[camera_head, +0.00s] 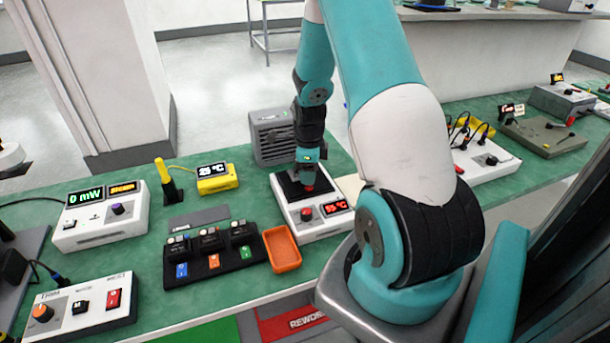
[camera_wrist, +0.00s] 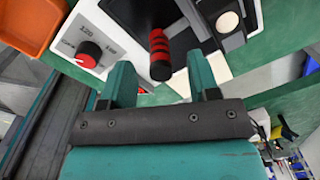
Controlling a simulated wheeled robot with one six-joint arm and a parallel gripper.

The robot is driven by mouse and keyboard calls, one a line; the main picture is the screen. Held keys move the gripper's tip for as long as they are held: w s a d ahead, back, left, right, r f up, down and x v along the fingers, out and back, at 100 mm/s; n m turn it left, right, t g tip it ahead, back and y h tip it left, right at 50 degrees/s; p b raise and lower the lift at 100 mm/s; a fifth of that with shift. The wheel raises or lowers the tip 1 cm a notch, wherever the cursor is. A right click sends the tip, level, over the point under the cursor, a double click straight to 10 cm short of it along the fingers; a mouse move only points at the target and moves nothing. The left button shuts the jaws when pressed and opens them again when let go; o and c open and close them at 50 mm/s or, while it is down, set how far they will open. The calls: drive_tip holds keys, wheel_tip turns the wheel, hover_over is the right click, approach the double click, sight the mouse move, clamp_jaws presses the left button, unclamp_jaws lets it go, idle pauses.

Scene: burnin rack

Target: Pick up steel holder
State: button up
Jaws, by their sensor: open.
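In the wrist view, a holder with a red-and-black striped handle (camera_wrist: 160,55) is on the dark top of a white hot-plate unit. A grey piece with a pale round disc (camera_wrist: 228,22) is to the right of the handle; I cannot tell whether they are joined. My gripper (camera_wrist: 163,78) is open, its two teal fingers on either side of the handle's near end in the picture. I cannot tell whether they touch it. In the head view my gripper (camera_head: 307,178) points down over the hot-plate unit (camera_head: 322,226) and hides most of the holder.
An orange tray (camera_head: 282,250) stands left of the unit. Beside it, a black rack (camera_head: 210,268) holds several dark holders with coloured tags. A grey fan box (camera_head: 271,140) is behind, and a yellow meter (camera_head: 217,184) and white power meter (camera_head: 98,222) are to the left.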

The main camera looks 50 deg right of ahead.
drive_tip(key=shift+f, duration=1.35)
clamp_jaws()
drive_tip(key=shift+r, duration=0.1)
